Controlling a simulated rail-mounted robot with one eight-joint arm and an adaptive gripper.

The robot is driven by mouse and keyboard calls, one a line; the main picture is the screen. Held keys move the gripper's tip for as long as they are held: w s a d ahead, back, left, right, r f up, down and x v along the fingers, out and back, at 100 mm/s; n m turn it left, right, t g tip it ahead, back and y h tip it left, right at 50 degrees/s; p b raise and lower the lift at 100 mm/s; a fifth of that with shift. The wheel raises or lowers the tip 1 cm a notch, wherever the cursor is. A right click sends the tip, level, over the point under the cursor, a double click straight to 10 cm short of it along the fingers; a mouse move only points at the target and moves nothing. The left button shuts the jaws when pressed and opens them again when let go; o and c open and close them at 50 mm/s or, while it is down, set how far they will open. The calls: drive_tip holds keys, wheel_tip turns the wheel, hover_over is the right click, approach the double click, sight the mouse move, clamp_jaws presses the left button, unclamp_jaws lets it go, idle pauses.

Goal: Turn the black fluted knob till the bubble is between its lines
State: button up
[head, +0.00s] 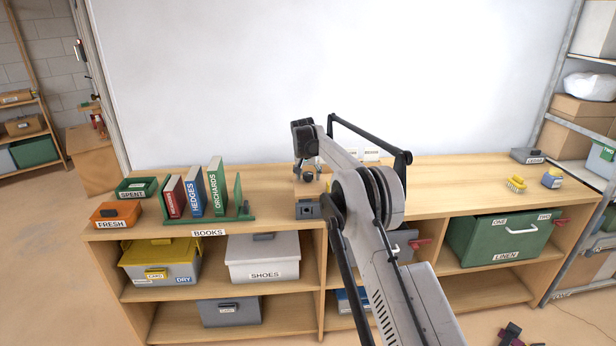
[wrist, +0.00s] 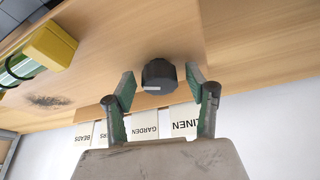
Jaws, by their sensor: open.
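The black knob (wrist: 158,72) shows in the wrist view, on the wood surface, with a small white mark on its near edge. My gripper (wrist: 160,77) is open, one finger on each side of the knob, with visible gaps on both sides. In the head view my gripper (head: 308,172) is over the bench, and my arm hides the knob. A yellow body with a greenish tube (wrist: 18,68), perhaps the level, is cut off at the left of the wrist view. I cannot make out a bubble or lines.
White cards (wrist: 145,123) with words stand behind the knob in the wrist view. On the bench (head: 440,176) are a book rack (head: 212,218), an orange FRESH bin (head: 118,216) and a green SPENT bin (head: 137,188). The bench top right of my arm is mostly clear.

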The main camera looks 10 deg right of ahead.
drive_tip(key=v, duration=1.1)
drive_tip(key=shift+r, duration=0.3)
drive_tip(key=shift+s, duration=0.1)
drive_tip(key=s+r+n, duration=0.1)
drive_tip(key=s+r, duration=0.5)
drive_tip(key=s, duration=0.4)
drive_tip(key=s+d+r+t, duration=0.1)
drive_tip(key=s+r, duration=0.5)
drive_tip(key=s, duration=0.3)
drive_tip(key=s+r+n, duration=0.1)
drive_tip(key=s+r, duration=0.5)
drive_tip(key=s, duration=0.4)
drive_tip(key=s+f+t+y, duration=0.1)
drive_tip(key=s+f, duration=0.2)
drive_tip(key=s, duration=1.6)
drive_tip(key=s+f, duration=0.4)
drive_tip(key=s, duration=0.3)
drive_tip(key=s+f+n, duration=0.1)
drive_tip(key=s+f, duration=0.4)
drive_tip(key=s, duration=0.3)
drive_tip(key=shift+s+d+f+t+y, duration=0.2)
drive_tip(key=shift+d+f+t+y, duration=0.1)
drive_tip(key=shift+t, duration=0.1)
